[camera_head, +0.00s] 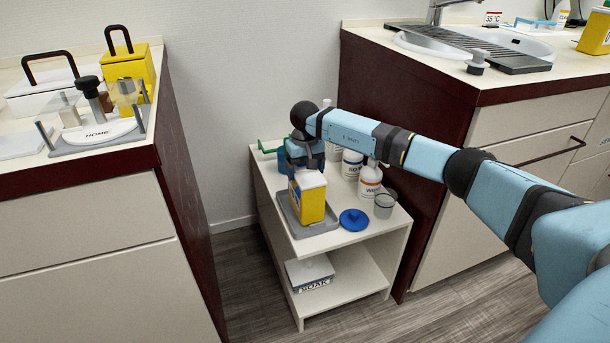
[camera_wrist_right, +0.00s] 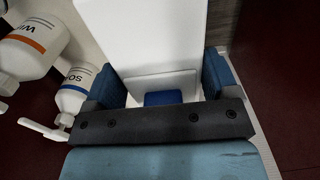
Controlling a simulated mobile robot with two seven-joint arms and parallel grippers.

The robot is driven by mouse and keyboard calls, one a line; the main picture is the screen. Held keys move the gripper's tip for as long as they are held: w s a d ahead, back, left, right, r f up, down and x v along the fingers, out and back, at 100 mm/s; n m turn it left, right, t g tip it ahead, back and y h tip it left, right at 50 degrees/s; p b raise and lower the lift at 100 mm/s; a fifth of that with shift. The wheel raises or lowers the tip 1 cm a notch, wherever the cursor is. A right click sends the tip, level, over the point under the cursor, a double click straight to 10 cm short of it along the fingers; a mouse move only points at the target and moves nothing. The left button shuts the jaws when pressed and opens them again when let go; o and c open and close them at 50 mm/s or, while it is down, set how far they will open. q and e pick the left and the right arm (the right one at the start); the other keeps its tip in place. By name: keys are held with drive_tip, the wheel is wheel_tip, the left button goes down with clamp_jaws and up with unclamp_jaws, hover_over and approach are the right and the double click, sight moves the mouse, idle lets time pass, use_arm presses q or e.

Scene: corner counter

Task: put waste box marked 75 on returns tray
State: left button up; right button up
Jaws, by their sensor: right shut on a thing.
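A yellow waste box with a white lid (camera_head: 308,200) is on or just above a grey tray (camera_head: 292,217) on the low shelf unit. It is upright, and I cannot tell whether its base touches the tray. My right gripper (camera_head: 305,160) reaches down from above and is shut on the box's white top. In the right wrist view the white lid (camera_wrist_right: 145,35) lies between the blue fingers of the gripper (camera_wrist_right: 163,84). I cannot read a number on the box. My left gripper is not in view.
White bottles (camera_head: 370,180), a grey cup (camera_head: 384,205) and a blue lid (camera_head: 353,220) stand right of the tray. Other yellow boxes are on the left counter (camera_head: 128,68) and far right counter (camera_head: 596,35). A box marked SOAK (camera_head: 310,271) sits on the lower shelf.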

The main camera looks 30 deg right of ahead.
drive_tip(key=shift+f, duration=0.4)
drive_tip(key=shift+r, duration=0.15)
drive_tip(key=shift+f, duration=0.2)
drive_tip(key=o, duration=1.3)
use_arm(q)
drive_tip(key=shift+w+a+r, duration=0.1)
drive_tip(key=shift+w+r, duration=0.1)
use_arm(e)
drive_tip(key=shift+o, duration=0.2)
drive_tip(key=shift+r, duration=0.1)
drive_tip(key=shift+r, duration=0.35)
use_arm(q)
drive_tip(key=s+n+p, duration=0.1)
drive_tip(key=p, duration=0.1)
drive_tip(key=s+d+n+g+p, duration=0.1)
drive_tip(key=p, duration=0.1)
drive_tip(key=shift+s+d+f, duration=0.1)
use_arm(e)
wheel_tip(320, 180, up, 12)
drive_tip(key=shift+f, duration=0.25)
